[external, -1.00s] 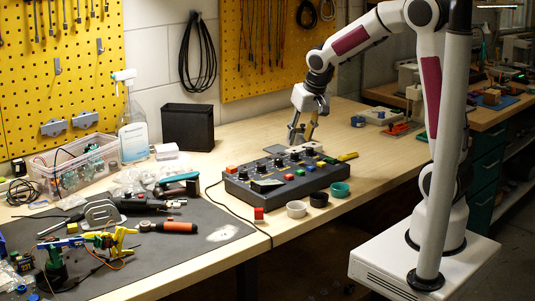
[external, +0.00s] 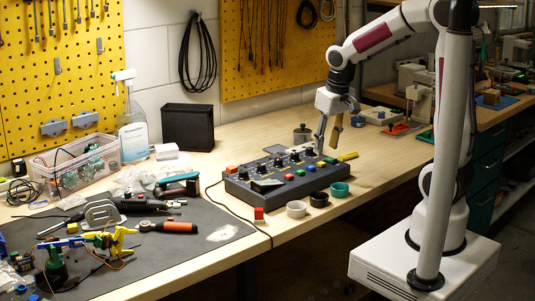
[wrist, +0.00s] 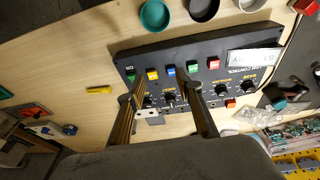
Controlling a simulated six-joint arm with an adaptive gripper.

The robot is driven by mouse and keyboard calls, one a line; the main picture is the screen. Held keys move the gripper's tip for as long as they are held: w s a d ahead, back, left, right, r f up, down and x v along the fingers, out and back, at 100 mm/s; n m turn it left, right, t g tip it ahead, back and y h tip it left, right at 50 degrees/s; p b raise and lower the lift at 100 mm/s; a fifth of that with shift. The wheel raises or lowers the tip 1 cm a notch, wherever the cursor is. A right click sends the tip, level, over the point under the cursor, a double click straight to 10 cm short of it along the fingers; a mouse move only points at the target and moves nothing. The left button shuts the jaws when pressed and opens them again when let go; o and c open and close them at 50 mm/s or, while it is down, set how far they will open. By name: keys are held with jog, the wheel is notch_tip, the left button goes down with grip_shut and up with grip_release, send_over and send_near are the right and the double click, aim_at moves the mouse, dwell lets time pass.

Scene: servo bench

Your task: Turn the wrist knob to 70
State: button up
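The dark control box (external: 285,188) lies on the wooden bench, with a row of black knobs along its far side and colored buttons nearer the front. In the wrist view the box (wrist: 130,60) appears upside down. A black knob (wrist: 169,100) shows between my fingers, apparently the wrist knob, though its label is too small to read surely. Two more knobs, including the base knob (wrist: 247,87), show to the right. My gripper (external: 327,147) is open and empty above the box's right far end. Its fingers (wrist: 162,92) are apart, and the right one partly hides the knob row.
White, black and green cups (external: 339,189) stand along the box's front edge. A yellow marker (external: 348,156) lies right of the box. A grey lidded pot (external: 301,134) stands behind it. A dark mat (external: 110,270) with tools covers the bench's left. Bench space right of the box is mostly clear.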

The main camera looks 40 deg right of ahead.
jog(key=s+d+r+t, duration=0.1)
jog(key=s+r, duration=0.1)
jog(key=s, duration=0.5)
jog(key=s+d+r, duration=0.1)
jog(key=s+r, duration=0.2)
jog(key=s, duration=0.5)
jog(key=shift+r+t+y, duration=0.15)
jog(key=shift+t+y, duration=0.15)
jog(key=shift+t, duration=0.1)
dwell(0.6)
dwell(0.4)
